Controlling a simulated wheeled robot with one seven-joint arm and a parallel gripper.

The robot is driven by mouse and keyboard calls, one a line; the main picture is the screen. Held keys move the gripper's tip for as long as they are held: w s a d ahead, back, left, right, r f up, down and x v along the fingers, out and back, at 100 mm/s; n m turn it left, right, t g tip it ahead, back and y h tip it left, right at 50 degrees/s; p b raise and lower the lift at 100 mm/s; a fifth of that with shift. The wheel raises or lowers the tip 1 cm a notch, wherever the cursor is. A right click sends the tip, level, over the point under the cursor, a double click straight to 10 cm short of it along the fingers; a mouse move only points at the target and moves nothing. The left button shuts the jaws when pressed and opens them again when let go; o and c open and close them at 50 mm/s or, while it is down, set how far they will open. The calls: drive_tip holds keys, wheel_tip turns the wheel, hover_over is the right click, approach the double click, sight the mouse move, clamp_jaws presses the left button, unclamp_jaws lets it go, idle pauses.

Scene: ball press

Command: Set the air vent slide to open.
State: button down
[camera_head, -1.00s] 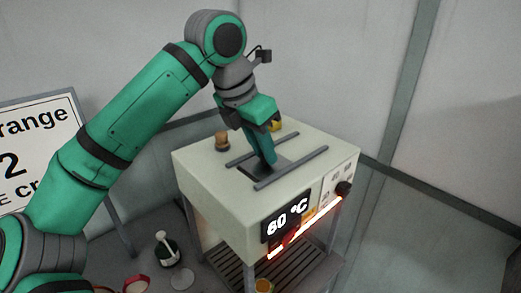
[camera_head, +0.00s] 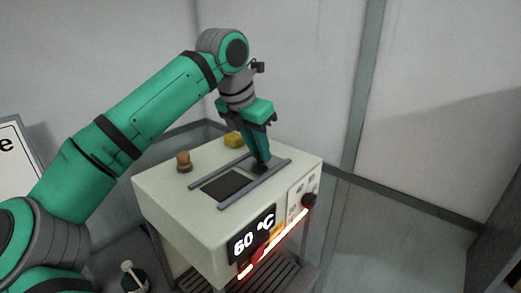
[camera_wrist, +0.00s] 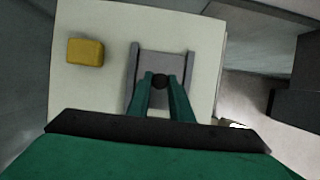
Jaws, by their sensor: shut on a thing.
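The air vent on top of the cream machine (camera_head: 165,215) has two grey rails (camera_head: 237,197) and a dark rectangular opening (camera_head: 226,187) showing between them on the left. The vent slide (camera_wrist: 160,64) is a grey plate with a dark round knob (camera_wrist: 160,82), seen between the rails in the wrist view. My gripper (camera_head: 260,164) points down at the right end of the rails, and its fingers are shut on the knob. In the head view the fingers hide most of the knob and slide.
A yellow block (camera_head: 233,140) and a brown knob-like piece (camera_head: 183,161) stand on the machine top beside the rails. The front has a 60 °C display (camera_head: 253,234), a black dial (camera_head: 309,200) and a glowing bar (camera_head: 283,237). A grey wall stands behind.

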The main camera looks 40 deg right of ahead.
drive_tip(key=c, duration=1.6)
unclamp_jaws()
drive_tip(key=shift+d, duration=0.3)
drive_tip(key=shift+o, duration=0.2)
drive_tip(key=shift+a, duration=0.1)
drive_tip(key=shift+a+r, duration=0.15)
drive_tip(key=shift+r, duration=0.15)
drive_tip(key=v, duration=1)
drive_tip(key=shift+a, duration=0.15)
